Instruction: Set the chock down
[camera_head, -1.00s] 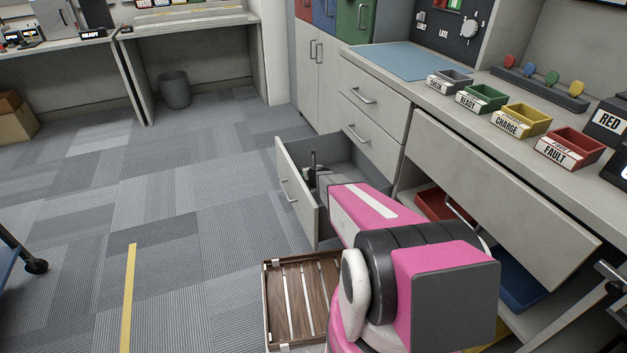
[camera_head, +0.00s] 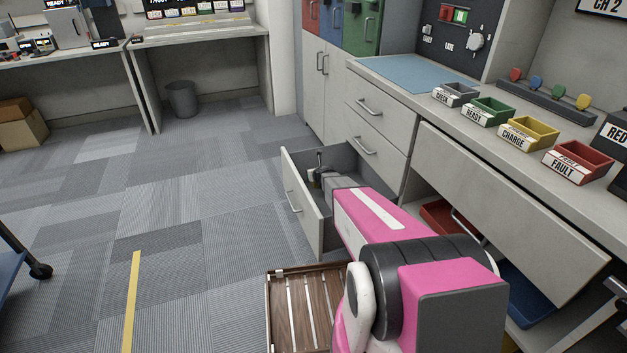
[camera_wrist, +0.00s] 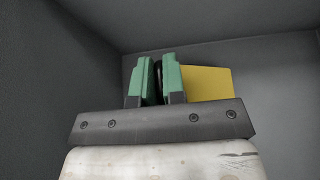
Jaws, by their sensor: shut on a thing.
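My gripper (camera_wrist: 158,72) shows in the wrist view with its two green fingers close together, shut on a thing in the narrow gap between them. That held part is dark and mostly hidden by the fingers. A yellow block (camera_wrist: 208,83), which looks like the chock, shows right beside and behind the right finger. Grey walls surround the gripper. In the head view my pink arm reaches into the open drawer (camera_head: 304,207), and the fingers are hard to make out there. A small dark upright part (camera_head: 319,160) shows inside the drawer.
A red bin (camera_head: 440,216) and blue bin (camera_head: 524,297) sit under the tilted counter panel. Labelled trays (camera_head: 527,133) line the counter. The carpet to the left is largely clear.

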